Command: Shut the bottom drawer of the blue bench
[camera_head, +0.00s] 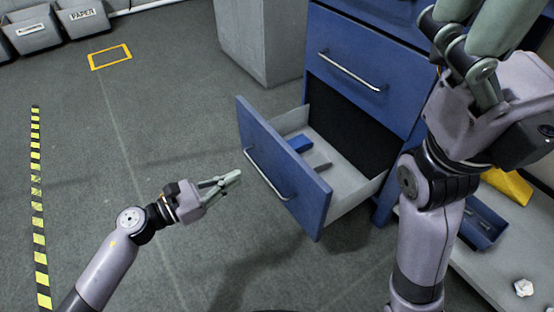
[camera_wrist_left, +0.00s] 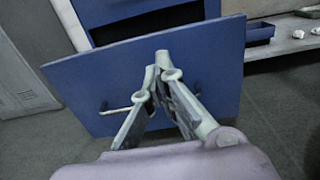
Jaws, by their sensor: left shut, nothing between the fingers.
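The bottom drawer (camera_head: 285,165) of the blue bench (camera_head: 365,50) stands pulled out, with its blue front facing my left arm. A silver bar handle (camera_head: 266,174) runs across that front. Inside the drawer lie a small blue object and a grey one. My left gripper (camera_head: 236,177) is shut and empty, just in front of the drawer front near the handle. In the left wrist view the shut fingers (camera_wrist_left: 160,62) overlap the blue front (camera_wrist_left: 215,65); I cannot tell whether they touch it. My right gripper (camera_head: 468,75) is large at the upper right, its fingers partly cut off by the picture edge.
The upper drawer (camera_head: 360,70) is shut. A grey cabinet (camera_head: 260,40) stands left of the bench. A low shelf (camera_head: 480,275) at the right holds a blue tray (camera_head: 485,225) and crumpled white pieces (camera_head: 523,287).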

